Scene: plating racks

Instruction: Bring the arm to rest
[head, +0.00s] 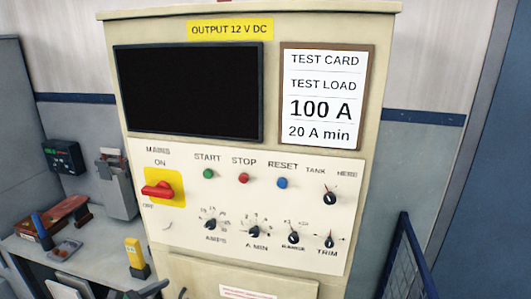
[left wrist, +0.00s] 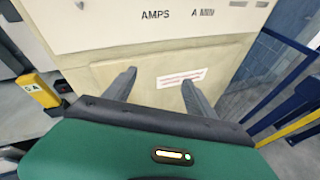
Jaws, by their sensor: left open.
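My left gripper (left wrist: 158,88) is open and empty in the left wrist view, its two dark fingers spread apart in front of the lower front of the beige cabinet (left wrist: 110,75). The green housing of my left wrist fills the bottom of that view. In the head view only dark tips of my left gripper (head: 166,291) show at the bottom edge, below the control panel (head: 260,215). The fingers appear clear of the knobs. My right gripper is not in view.
The cabinet (head: 115,60) carries a red mains switch (head: 158,190), buttons, several knobs, a black screen (head: 190,92) and a test card (head: 323,97). A cluttered bench (head: 95,240) and yellow post (head: 134,253) stand left. A blue mesh fence (head: 408,260) stands right.

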